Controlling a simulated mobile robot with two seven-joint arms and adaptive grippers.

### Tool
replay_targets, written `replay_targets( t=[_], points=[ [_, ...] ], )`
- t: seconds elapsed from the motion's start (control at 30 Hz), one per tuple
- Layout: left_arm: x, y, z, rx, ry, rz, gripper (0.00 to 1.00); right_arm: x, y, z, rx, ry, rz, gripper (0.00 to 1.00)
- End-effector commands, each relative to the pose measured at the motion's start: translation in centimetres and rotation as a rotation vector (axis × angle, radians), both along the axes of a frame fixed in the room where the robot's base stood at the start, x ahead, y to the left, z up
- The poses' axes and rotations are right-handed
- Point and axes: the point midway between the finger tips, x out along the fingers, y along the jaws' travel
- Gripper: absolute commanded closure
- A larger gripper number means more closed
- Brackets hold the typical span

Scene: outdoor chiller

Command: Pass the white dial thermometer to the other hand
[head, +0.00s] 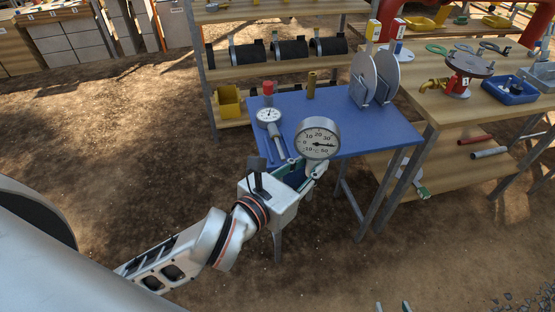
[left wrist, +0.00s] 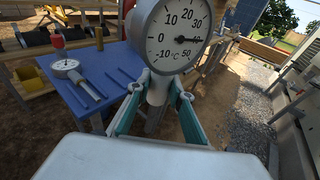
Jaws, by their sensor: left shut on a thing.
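The white dial thermometer (head: 317,139) is held upright, its round face with black numbers turned to the head camera. My left gripper (head: 313,172) is shut on its stem, just under the dial, in front of the blue table. In the left wrist view the dial (left wrist: 180,35) fills the top middle, and the left fingers (left wrist: 158,95) close on the stem from both sides. Two fingertips of my right gripper (head: 392,307) show at the bottom edge of the head view, apart, with nothing seen between them. The rest of the right gripper is out of frame.
A second dial gauge (head: 268,116) lies on the blue table (head: 340,115), near a red-capped item (head: 267,92), a brass cylinder (head: 311,85) and grey discs (head: 362,78). A wooden bench (head: 440,112) with valves stands right. Bare ground in front is clear.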

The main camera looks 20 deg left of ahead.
Motion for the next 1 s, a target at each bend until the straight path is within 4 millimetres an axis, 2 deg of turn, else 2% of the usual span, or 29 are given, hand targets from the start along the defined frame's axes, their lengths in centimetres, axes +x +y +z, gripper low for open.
replay_targets(
  t=[0.03, 0.3, 0.5, 0.7, 0.87, 1.0],
  points=[
    [0.3, -1.4, 0.5, 0.0, -0.006, -0.03, 1.0, 0.0, 0.0, 0.0, 0.0, 0.0, 0.0, 0.6],
    [0.9, -8.5, 1.7, -0.001, -0.005, -0.189, 1.0, 0.0, 0.0, 0.0, 0.0, 0.001, 0.0, 0.6],
    [1.2, -13.0, 2.5, 0.0, -0.004, -0.289, 1.0, -0.1, 0.0, -0.2, -0.001, 0.003, 0.0, 0.6],
    [1.4, -15.3, 2.7, -0.001, 0.0, -0.344, 1.0, -0.1, 0.0, -0.2, -0.002, 0.005, -0.001, 0.61],
    [1.4, -15.8, 2.8, -0.002, 0.001, -0.355, 1.0, 0.0, -0.2, -0.2, -0.003, 0.003, 0.0, 0.61],
    [1.4, -15.8, 2.8, -0.002, 0.0, -0.355, 1.0, 1.6, -0.5, 1.0, 0.01, -0.045, -0.004, 0.61]
  ],
)
